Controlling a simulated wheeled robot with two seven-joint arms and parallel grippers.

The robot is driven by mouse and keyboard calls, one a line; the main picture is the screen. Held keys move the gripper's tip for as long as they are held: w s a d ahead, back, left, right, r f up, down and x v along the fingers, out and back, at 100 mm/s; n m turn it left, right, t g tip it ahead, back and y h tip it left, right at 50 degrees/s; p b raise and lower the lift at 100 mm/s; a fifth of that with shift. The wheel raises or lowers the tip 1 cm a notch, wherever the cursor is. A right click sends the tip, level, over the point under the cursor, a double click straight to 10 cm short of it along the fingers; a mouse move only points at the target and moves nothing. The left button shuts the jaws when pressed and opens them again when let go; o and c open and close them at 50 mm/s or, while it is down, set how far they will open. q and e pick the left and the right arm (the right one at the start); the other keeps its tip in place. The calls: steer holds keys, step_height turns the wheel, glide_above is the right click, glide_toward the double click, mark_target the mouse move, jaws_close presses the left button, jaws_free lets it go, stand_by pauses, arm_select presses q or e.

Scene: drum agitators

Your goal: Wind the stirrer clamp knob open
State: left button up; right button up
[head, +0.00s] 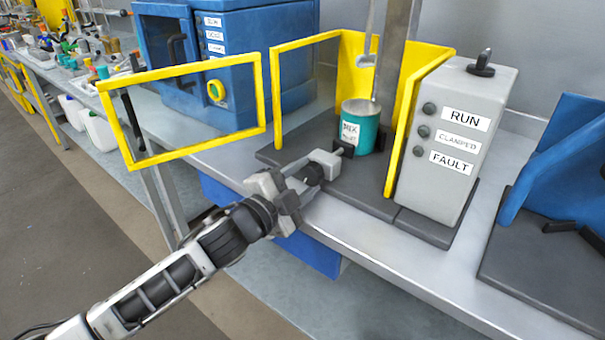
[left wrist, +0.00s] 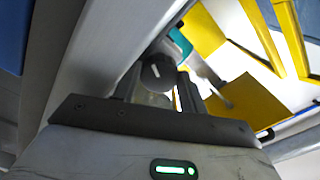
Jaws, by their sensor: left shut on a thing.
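The stirrer station has a dark base (head: 370,193) on the bench. A teal pot (head: 368,136) with a white label stands there, inside a yellow guard. A grey clamp block (head: 326,158) sits at the pot's front left. Its dark round clamp knob (head: 314,173) faces me. My left gripper (head: 301,184) is shut on the knob, partly hiding it. In the left wrist view the knob (left wrist: 156,73), with a white mark on its face, sits between the two fingers (left wrist: 158,92). My right gripper is not in view.
The yellow guard door (head: 190,154) stands swung open to the left. A grey box (head: 455,140) labelled RUN, CLAMPED and FAULT stands right of the pot, its lamps dark. A blue cabinet (head: 240,40) is behind. A blue fixture (head: 560,165) is at the right.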

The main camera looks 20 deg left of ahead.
arm_select(q)
steer(key=shift+n, duration=0.6)
steer(key=o, duration=1)
steer(key=shift+f, duration=0.1)
steer(key=shift+d, duration=0.1)
steer(key=shift+s+f, duration=0.1)
